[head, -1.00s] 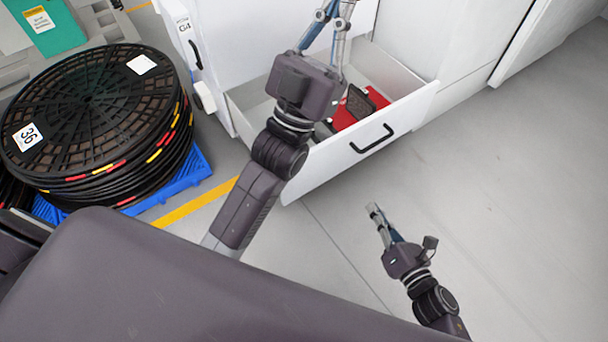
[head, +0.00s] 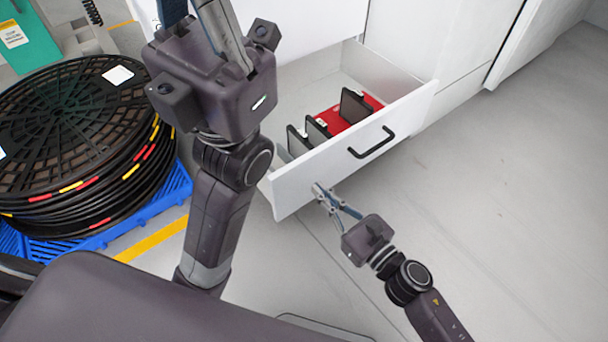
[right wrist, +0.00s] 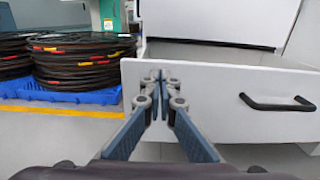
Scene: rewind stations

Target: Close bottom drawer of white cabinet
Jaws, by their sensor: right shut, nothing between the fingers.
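The white cabinet (head: 405,50) stands at the top of the head view, its bottom drawer (head: 300,190) pulled out. The drawer has a black bar handle (head: 371,143) and holds a red item (head: 352,113) and several dark upright pieces. My right gripper (head: 319,190) is shut and empty, its tips at the drawer front's lower left part, left of the handle. In the right wrist view the tips (right wrist: 160,78) overlap the white drawer front (right wrist: 215,95); I cannot tell whether they touch.
Black cable reels (head: 85,125) are stacked on a blue pallet (head: 150,210) left of the cabinet. A yellow floor line (head: 155,238) runs beside it. The grey floor (head: 500,190) to the right is clear.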

